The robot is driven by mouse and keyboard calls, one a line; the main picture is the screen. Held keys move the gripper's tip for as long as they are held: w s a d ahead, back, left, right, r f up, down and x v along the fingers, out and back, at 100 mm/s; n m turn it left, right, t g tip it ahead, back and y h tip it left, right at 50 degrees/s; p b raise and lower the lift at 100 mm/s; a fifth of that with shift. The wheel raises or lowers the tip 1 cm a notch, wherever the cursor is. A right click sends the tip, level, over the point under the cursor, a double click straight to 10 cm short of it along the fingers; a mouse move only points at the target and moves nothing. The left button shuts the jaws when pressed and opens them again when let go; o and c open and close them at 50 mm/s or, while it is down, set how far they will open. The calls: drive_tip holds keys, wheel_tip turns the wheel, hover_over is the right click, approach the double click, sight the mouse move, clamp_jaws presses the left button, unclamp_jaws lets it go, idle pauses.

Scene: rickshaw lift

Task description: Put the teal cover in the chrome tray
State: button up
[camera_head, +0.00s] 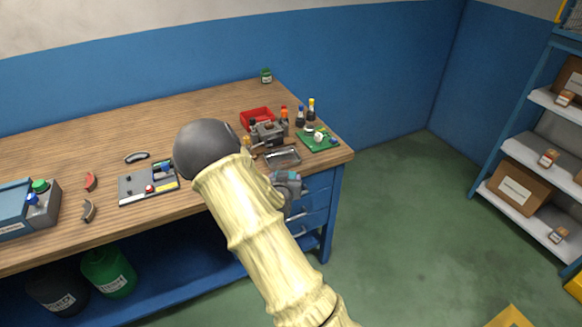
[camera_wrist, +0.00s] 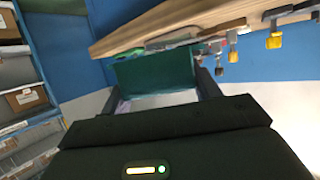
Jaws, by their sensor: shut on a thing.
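The teal cover (camera_wrist: 150,74) is a flat-faced dark teal piece between the two dark fingers of my gripper (camera_wrist: 158,86) in the wrist view. My gripper is shut on it. In the head view my wrist and gripper (camera_head: 289,186) show beside the table's front edge, partly behind my pale arm; I cannot make out the cover clearly there. The chrome tray (camera_head: 282,156) is a shallow, shiny rectangular dish near the table's right front corner. It looks empty, and my gripper is in front of it in the picture, apart from it.
Behind the tray on the wooden table (camera_head: 100,142) stand a grey vise-like device (camera_head: 267,132), a red bin (camera_head: 257,117), several small bottles and a green circuit board (camera_head: 318,140). A grey panel (camera_head: 148,186) lies left. Blue drawers (camera_head: 316,200) stand below the table. A shelf (camera_head: 540,130) stands right.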

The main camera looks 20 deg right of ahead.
drive_tip(key=s+a+f+n+t+y, duration=0.2)
drive_tip(key=s+a+f+n+y, duration=0.4)
drive_tip(key=a+f, duration=0.6)
drive_tip(key=shift+s+a+y, duration=0.4)
drive_tip(key=shift+s+y, duration=0.1)
drive_tip(key=shift+s, duration=0.25)
drive_tip(key=shift+a+f, duration=0.1)
drive_tip(key=shift+a, duration=0.05)
